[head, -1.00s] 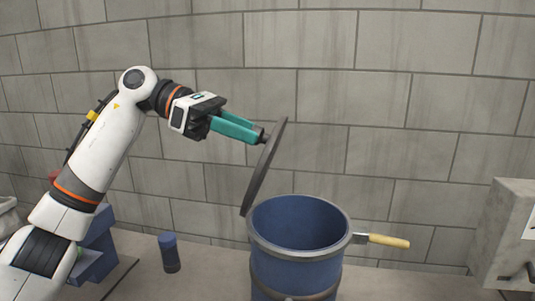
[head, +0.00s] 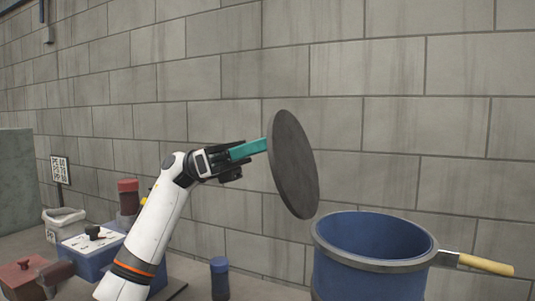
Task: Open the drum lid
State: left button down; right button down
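The blue drum (head: 368,285) stands at the lower right in the head view with its top open, showing the blue inside. The round dark grey lid (head: 293,165) is off the drum, tilted nearly upright, above and to the left of the rim. My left gripper (head: 262,146) has its teal fingers at the lid's left face. They appear shut on the lid's handle, which is hidden behind the fingers. My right gripper is not in view.
A yellow-handled tool (head: 478,263) sticks out from the drum's right rim. A dark blue cylinder (head: 220,279) stands left of the drum. A blue box (head: 92,262), a red-brown box (head: 28,279) and a white bin (head: 63,223) are at left. A block wall (head: 400,90) is behind.

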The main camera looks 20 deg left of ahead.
pick_arm(q)
jog(key=shift+a, duration=0.15)
jog(key=c, duration=1.1)
grip_release()
jog(key=shift+f, duration=0.1)
jog(key=v, duration=1.2)
